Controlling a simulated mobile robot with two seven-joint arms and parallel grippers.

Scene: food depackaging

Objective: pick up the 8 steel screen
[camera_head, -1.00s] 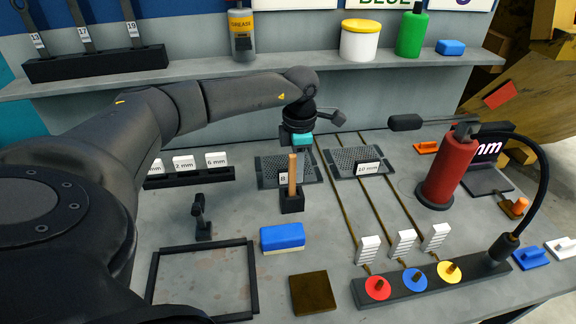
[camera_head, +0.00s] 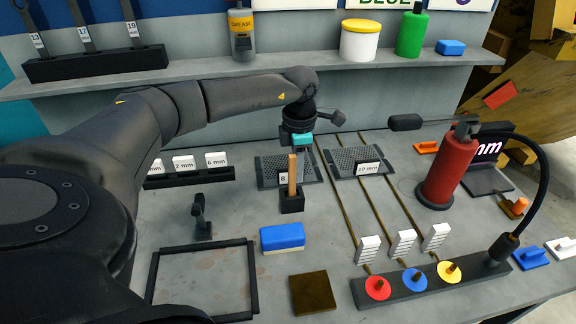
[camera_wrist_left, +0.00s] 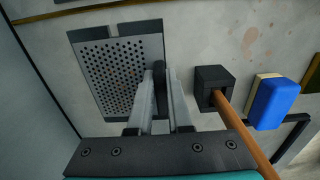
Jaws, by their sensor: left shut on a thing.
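The 8 steel screen (camera_head: 270,170) is a grey perforated plate with dark edge strips, at the back middle of the bench, with a label marked 8 at its front. My left gripper (camera_head: 300,150) is over its right part. In the left wrist view, the screen (camera_wrist_left: 112,75) shows left of the fingers. My left gripper (camera_wrist_left: 162,90) is shut on a dark upright piece at the screen's edge, which I take to be part of the screen. Whether the plate is off the bench I cannot tell. My right gripper is not in view.
A black block (camera_head: 292,204) with an upright wooden handle (camera_head: 292,172) stands just in front of the screen. The 10 mm screen (camera_head: 345,161) lies to its right. A blue sponge (camera_head: 282,236) and a dark frame (camera_head: 252,280) are nearer. A red cylinder (camera_head: 450,170) stands right.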

